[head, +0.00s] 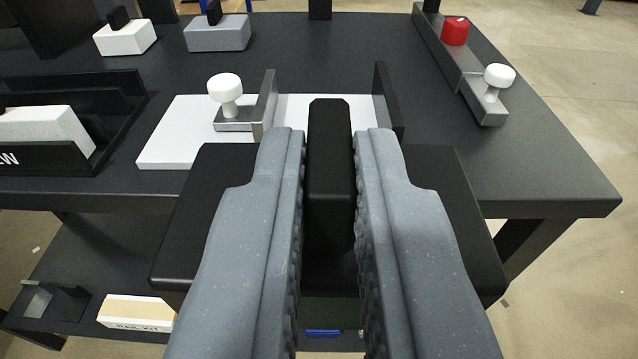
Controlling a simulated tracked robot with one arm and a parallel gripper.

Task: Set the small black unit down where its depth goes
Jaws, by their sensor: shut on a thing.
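The small black unit (452,205) is a flat dark box with an upright black block (330,150) on top as a handle. My gripper (328,145) has its two grey fingers on either side of this block and is shut on it. The fingers hide much of the unit's top. The unit is in front of a white plate (172,135) on the dark table and overlaps its near edge in the picture. On the plate stand a metal stop (266,98) with a white knob (225,90) and, to the right, a dark upright plate (387,100).
Left is a black tray (50,168) holding a pale block, its label partly cut off. White (125,40) and grey (218,36) blocks stand behind. A "RAIL KIT" box (135,312) lies below.

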